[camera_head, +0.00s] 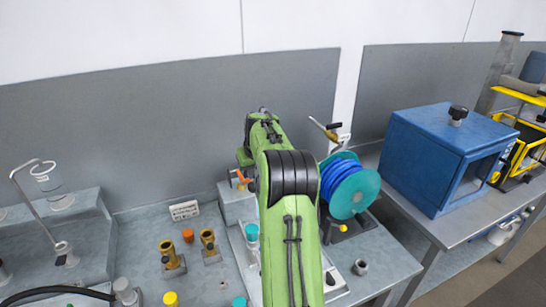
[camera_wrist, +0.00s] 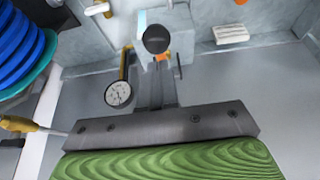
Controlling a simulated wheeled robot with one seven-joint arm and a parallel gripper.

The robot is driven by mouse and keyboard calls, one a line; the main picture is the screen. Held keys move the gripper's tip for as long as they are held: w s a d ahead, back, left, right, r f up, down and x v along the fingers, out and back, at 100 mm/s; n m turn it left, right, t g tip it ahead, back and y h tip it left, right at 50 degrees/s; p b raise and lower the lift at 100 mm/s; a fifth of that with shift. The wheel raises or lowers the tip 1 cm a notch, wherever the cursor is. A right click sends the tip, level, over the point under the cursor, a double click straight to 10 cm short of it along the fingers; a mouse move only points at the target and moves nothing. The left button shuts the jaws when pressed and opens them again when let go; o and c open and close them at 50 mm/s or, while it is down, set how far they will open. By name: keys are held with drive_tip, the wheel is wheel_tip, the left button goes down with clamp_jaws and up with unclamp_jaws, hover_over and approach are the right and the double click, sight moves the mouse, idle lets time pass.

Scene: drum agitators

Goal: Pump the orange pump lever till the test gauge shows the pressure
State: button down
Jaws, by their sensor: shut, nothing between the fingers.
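The pump is a light grey block (camera_head: 236,203) at the back of the bench, left of my arm, with an orange lever part (camera_head: 239,177) on it. In the wrist view, the block (camera_wrist: 181,46) has a black round knob (camera_wrist: 156,40) in front of it and orange pieces beside the knob. The test gauge (camera_wrist: 118,93), a round white dial, stands left of my fingers; its needle is too small to read. My gripper (camera_wrist: 159,72) is shut and empty, its fingers pointing toward the knob; contact cannot be told. My arm hides the gripper in the head view.
A blue hose reel (camera_head: 346,184) with teal flanges stands right of my arm, and a blue box (camera_head: 440,155) beyond it. Yellow fittings (camera_head: 170,257) and a white label block (camera_head: 185,210) are on the left bench. The wall stands close behind the pump.

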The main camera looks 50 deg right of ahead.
idle(0.3)
drive_tip(key=shift+f+b, duration=0.7)
drive_tip(key=shift+f, duration=0.1)
drive_tip(key=shift+s+a+f+b, duration=0.1)
drive_tip(key=shift+s+f+b, duration=0.05)
drive_tip(key=shift+f+b, duration=0.4)
drive_tip(key=shift+s+a+f+b, duration=0.1)
drive_tip(key=shift+s+f+b, duration=0.1)
drive_tip(key=shift+f+b, duration=0.35)
drive_tip(key=shift+s+a+f+b, duration=0.15)
drive_tip(key=shift+f+b, duration=0.2)
drive_tip(key=shift+f, duration=0.35)
drive_tip(key=shift+f+b, duration=0.8)
drive_tip(key=shift+f, duration=0.15)
drive_tip(key=r+p, duration=0.2)
drive_tip(key=w+r+p, duration=0.1)
drive_tip(key=r+p, duration=0.2)
drive_tip(key=d+r+p, duration=0.1)
drive_tip(key=r+p, duration=0.1)
drive_tip(key=p, duration=0.1)
drive_tip(key=shift+w+r, duration=0.15)
drive_tip(key=shift+w, duration=0.15)
drive_tip(key=shift+f, duration=0.3)
drive_tip(key=s+a+r+b, duration=0.2)
drive_tip(key=a+r, duration=0.3)
drive_tip(key=a, duration=0.2)
drive_tip(key=shift+s+b, duration=0.3)
drive_tip(key=shift+s, duration=0.1)
drive_tip(key=shift+a, duration=0.15)
